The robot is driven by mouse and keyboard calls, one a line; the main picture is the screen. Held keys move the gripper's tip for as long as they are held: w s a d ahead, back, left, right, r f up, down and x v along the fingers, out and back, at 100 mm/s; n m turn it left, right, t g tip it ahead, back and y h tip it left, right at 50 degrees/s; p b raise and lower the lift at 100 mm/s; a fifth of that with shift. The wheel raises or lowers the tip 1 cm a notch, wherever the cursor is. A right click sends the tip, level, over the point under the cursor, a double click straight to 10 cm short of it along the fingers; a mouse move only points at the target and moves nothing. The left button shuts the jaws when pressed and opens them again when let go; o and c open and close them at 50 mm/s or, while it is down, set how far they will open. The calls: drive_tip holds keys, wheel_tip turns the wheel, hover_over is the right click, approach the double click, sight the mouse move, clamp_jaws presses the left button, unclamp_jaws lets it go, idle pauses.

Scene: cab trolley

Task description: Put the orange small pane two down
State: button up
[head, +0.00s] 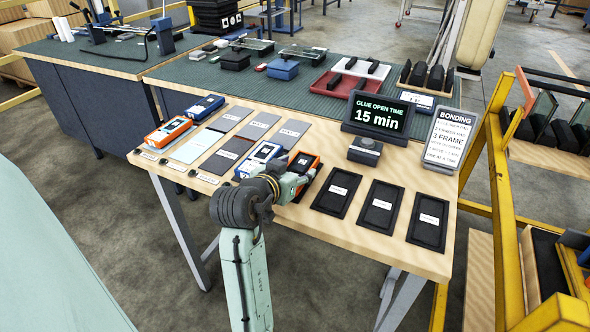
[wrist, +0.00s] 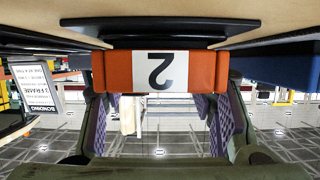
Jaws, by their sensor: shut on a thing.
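An orange pane (wrist: 112,71) with a white label reading 2 fills the upper middle of the wrist view, where the scene appears upside down. My gripper (wrist: 160,110) is shut on it, with a finger at each side. In the head view my gripper (head: 296,186) is at the table's near edge, and the orange pane (head: 305,160) shows just beyond it. The gripper hides part of the pane, and I cannot tell whether it touches the table. Another orange piece (head: 168,133) lies on the left of the table.
Blue pieces (head: 205,108) and (head: 261,155) lie on the table beside grey mats (head: 229,119). Several black labelled trays (head: 381,207) fill the right part. A timer screen (head: 380,116) and bonding sign (head: 449,138) stand behind. A yellow rail (head: 490,130) borders the right.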

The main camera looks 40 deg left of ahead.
drive_tip(key=o, duration=1.3)
